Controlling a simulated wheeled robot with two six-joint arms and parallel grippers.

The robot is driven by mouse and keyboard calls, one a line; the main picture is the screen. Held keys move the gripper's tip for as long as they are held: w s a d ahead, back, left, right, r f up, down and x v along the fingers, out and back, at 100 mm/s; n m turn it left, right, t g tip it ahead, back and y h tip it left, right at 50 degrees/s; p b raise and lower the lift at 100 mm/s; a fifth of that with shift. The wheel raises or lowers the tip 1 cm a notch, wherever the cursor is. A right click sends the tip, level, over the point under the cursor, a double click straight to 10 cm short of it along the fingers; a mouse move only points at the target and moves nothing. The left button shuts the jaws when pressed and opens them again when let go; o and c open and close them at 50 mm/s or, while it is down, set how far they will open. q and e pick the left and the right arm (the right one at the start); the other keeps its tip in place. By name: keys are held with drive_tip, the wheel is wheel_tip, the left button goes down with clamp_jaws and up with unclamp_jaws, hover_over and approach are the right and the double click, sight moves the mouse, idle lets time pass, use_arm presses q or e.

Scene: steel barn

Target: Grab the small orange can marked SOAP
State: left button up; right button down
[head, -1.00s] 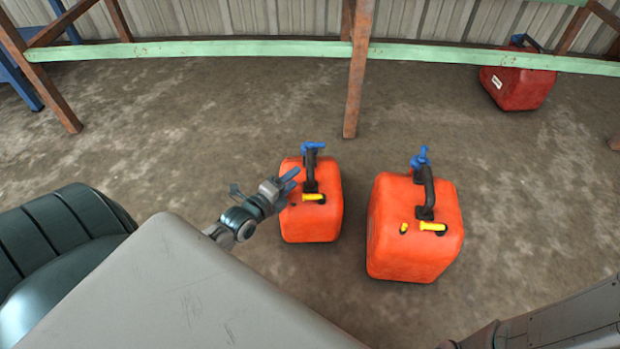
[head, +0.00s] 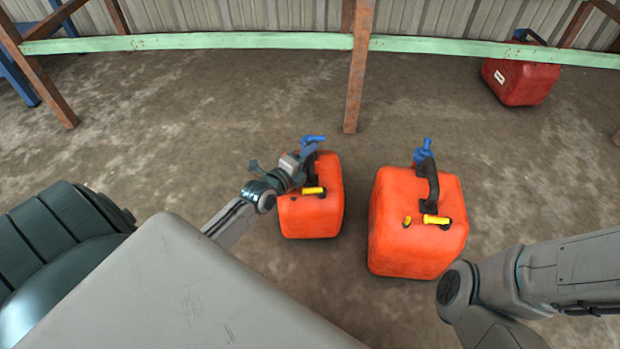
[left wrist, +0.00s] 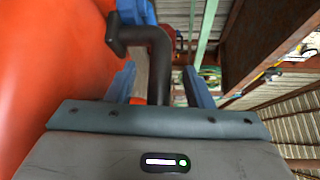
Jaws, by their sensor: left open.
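The smaller orange can (head: 318,217) stands upright on the floor in the head view, left of a larger orange can (head: 405,245). It has a black handle, a yellow cap and a blue spout. No SOAP marking is readable. My left gripper (head: 307,160) is at the top of the smaller can and partly hides its handle. In the left wrist view, its blue fingers (left wrist: 158,88) are open on either side of the black handle (left wrist: 158,62), with a can's orange side (left wrist: 50,60) at left. My right arm shows at lower right, but its gripper is out of view.
The larger can stands close on the right, with a narrow floor gap between. The floor behind the orange cans is clear.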

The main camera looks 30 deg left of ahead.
use_arm(q)
drive_tip(key=shift+w+f, duration=0.15)
drive_tip(key=shift+w, duration=0.25)
drive_tip(key=shift+c, duration=0.2)
clamp_jaws()
idle(0.9)
